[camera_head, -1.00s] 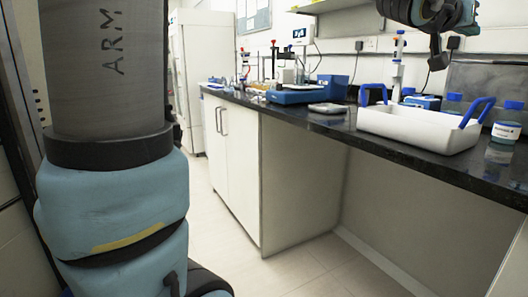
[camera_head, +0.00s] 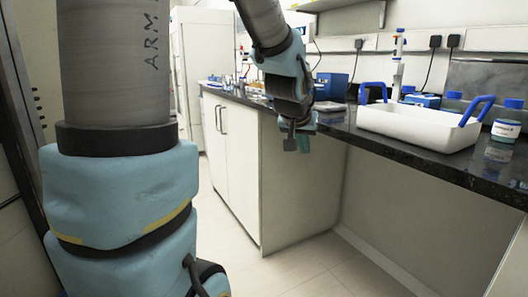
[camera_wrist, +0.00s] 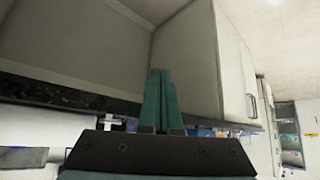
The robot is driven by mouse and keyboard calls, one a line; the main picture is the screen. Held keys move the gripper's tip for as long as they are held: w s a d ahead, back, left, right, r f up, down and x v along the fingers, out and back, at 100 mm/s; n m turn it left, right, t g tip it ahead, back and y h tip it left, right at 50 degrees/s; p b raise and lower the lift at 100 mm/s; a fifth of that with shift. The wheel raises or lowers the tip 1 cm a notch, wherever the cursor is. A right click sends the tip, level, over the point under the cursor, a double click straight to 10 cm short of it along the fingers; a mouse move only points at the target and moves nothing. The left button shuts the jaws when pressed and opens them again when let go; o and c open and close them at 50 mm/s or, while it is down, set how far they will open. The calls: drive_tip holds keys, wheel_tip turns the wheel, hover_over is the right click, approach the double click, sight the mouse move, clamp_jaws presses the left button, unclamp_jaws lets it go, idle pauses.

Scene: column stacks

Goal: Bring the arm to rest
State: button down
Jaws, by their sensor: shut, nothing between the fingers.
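My gripper (camera_head: 304,146) hangs pointing down in front of the black bench's front edge, left of the white tray, in the head view. It is empty. In the wrist view its two green fingers (camera_wrist: 160,74) stand pressed together with nothing between them. My arm's big grey and blue links fill the left of the head view. The forearm comes down from the top middle.
The black bench top (camera_head: 420,160) carries a white tray (camera_head: 405,128) with blue handles, a labelled jar (camera_head: 506,122) and several instruments. White cabinet doors (camera_head: 228,155) stand below at left. The floor (camera_head: 290,268) in front is clear. The wrist view shows the bench upside down.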

drive_tip(key=s+a+f+n+g+y, duration=0.2)
drive_tip(key=s+a+f+g, duration=0.1)
drive_tip(key=s+a+f, duration=0.5)
drive_tip(key=s+a+f+n+g+y, duration=0.1)
drive_tip(key=s+a+f+n+g, duration=0.25)
drive_tip(key=a, duration=0.55)
wheel_tip(320, 180, up, 18)
drive_tip(key=s+m+p, duration=0.1)
drive_tip(key=m+p, duration=0.1)
drive_tip(key=p, duration=1.7)
drive_tip(key=shift+s+r+t, duration=0.15)
drive_tip(key=shift+r+t, duration=0.1)
drive_tip(key=shift+t, duration=0.1)
